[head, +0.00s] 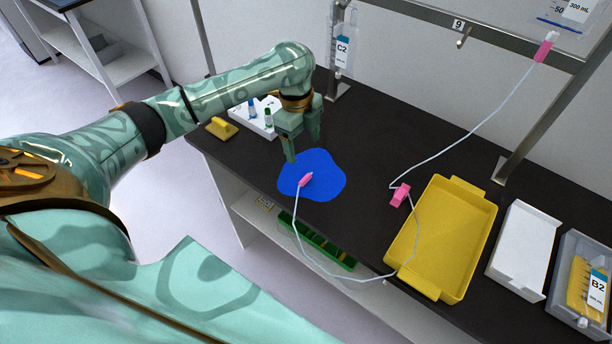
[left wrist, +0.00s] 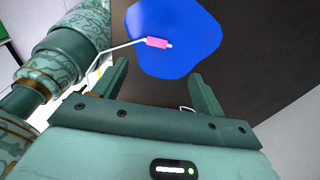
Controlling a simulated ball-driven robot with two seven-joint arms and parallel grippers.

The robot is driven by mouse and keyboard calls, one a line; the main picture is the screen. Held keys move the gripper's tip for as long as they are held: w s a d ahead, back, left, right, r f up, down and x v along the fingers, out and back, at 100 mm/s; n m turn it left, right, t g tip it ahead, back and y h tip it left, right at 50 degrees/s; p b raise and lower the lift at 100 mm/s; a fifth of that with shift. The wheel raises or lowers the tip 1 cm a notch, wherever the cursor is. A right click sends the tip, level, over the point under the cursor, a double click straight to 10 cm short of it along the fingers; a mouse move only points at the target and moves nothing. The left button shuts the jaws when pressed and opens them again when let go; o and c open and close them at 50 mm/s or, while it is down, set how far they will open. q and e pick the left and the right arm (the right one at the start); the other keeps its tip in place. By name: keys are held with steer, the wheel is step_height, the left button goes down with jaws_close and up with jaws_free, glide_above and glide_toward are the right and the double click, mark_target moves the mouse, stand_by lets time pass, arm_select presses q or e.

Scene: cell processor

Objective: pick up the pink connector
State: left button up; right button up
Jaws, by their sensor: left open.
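The pink connector (head: 306,179) lies on a blue patch (head: 327,170) on the black bench, with a white tube running from it. In the left wrist view the connector (left wrist: 157,43) lies on the blue patch (left wrist: 190,62), beyond the fingertips. My left gripper (head: 303,148) is above the far edge of the patch, open and empty, apart from the connector. In the left wrist view its two fingers (left wrist: 158,82) are spread wide. A pink clamp (head: 400,195) sits on the tube, and another pink connector (head: 545,47) hangs below a bag. My right gripper is not in view.
A yellow tray (head: 410,262) and a white tray (head: 502,262) stand at the right. A white rack with small vials (head: 262,129) and a yellow piece (head: 221,128) are near my left arm. The tube loops over the bench's front edge. A metal frame stands behind.

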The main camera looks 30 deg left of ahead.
arm_select(q)
steer(key=b, duration=0.2)
glide_above(306, 177)
steer(key=f, duration=0.5)
steer(key=shift+w+a+f, duration=0.15)
steer(key=shift+a+f, duration=0.05)
step_height(306, 177, down, 5)
steer(key=shift+d+f+b, duration=0.1)
steer(key=shift+f+b, duration=0.05)
steer(key=shift+b, duration=0.9)
steer(key=c, duration=1.1)
